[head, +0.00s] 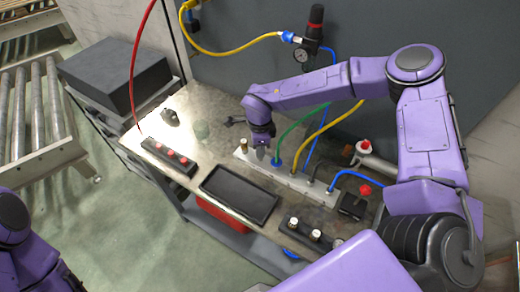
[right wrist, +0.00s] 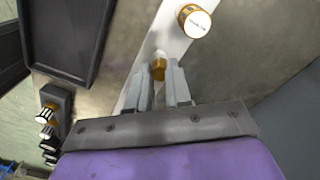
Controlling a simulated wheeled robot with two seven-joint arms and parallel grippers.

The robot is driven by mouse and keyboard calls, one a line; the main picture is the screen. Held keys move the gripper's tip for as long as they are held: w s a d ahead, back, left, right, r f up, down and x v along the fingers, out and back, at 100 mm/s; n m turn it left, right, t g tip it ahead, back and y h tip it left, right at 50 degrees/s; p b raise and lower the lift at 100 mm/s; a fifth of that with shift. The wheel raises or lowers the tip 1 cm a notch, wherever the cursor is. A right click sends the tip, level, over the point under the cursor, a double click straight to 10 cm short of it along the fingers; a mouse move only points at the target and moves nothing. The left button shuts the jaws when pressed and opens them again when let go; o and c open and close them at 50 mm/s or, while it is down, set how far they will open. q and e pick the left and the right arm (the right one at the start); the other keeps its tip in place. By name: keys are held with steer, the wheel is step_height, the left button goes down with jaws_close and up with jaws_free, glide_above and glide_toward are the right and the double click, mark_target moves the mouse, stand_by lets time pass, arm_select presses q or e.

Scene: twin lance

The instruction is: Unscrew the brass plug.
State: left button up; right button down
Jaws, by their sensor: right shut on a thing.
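The brass plug (right wrist: 158,70) shows as a small brass piece between the fingertips in the right wrist view. It sits at the white manifold bar (right wrist: 174,45), also in the head view (head: 297,181). My right gripper (right wrist: 161,84) is shut on the plug, its two grey fingers on either side. In the head view my right gripper (head: 261,153) comes down over the bar's far left part and hides the plug. A larger brass fitting with a white top (head: 243,146) stands beside it at the bar's end, also in the right wrist view (right wrist: 193,20). My left gripper is out of view.
Green, blue and yellow hoses rise from the bar right of my gripper. A black tray (head: 240,193) lies in front. A red-button strip (head: 170,156) is left, a black block with knobs (head: 302,237) in front right, a red-topped valve (head: 363,148) right.

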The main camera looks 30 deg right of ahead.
steer(key=shift+w+r+n+b, duration=0.15)
steer(key=shift+n+b, duration=0.35)
steer(key=shift+n, duration=0.7)
steer(key=shift+d+n, duration=0.1)
steer(key=shift+n, duration=0.9)
steer(key=n, duration=1.3)
steer(key=shift+n, duration=0.4)
steer(key=shift+d+r, duration=0.1)
steer(key=shift+r, duration=0.6)
steer(key=shift+r, duration=1.4)
